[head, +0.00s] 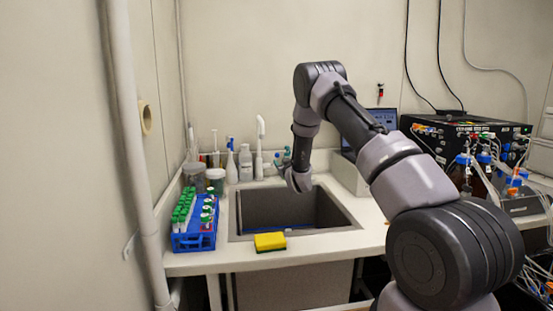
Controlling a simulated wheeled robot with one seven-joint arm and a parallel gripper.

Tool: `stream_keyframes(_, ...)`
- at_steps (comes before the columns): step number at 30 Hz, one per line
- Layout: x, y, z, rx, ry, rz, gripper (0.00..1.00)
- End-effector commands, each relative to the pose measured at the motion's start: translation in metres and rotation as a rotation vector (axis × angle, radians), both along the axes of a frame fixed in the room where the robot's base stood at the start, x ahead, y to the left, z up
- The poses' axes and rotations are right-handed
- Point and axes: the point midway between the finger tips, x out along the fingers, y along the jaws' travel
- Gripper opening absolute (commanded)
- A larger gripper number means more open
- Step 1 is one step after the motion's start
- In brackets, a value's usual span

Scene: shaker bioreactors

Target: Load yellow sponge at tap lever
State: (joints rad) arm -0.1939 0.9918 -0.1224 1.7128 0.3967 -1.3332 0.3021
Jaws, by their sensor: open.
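The yellow sponge (270,241) has a dark green underside and lies flat on the front rim of the sink (345,222), left of its middle. My gripper (298,182) is at the arm's lower end, over the back part of the sink, above and behind the sponge and apart from it. It is open; its fingers are small and hard to make out, and I see nothing held. I cannot make out the tap or its lever; the arm may hide them.
A blue rack (194,241) of green-capped tubes stands left of the sink. Jars, bottles and a white brush (260,145) line the back. A black instrument (468,140) with tubing and bottles stands right. The counter (365,243) right of the sink looks clear beside my arm.

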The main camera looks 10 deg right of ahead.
Motion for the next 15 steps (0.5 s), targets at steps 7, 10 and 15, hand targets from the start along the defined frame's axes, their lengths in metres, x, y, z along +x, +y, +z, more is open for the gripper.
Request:
stream_keyframes(7,0.048,0.006,0.000,0.001,-0.002,0.001,0.46)
stream_keyframes(10,0.062,0.007,-0.001,0.000,0.000,0.001,0.46)
stream_keyframes(15,0.075,0.008,-0.001,0.000,0.001,0.000,0.46)
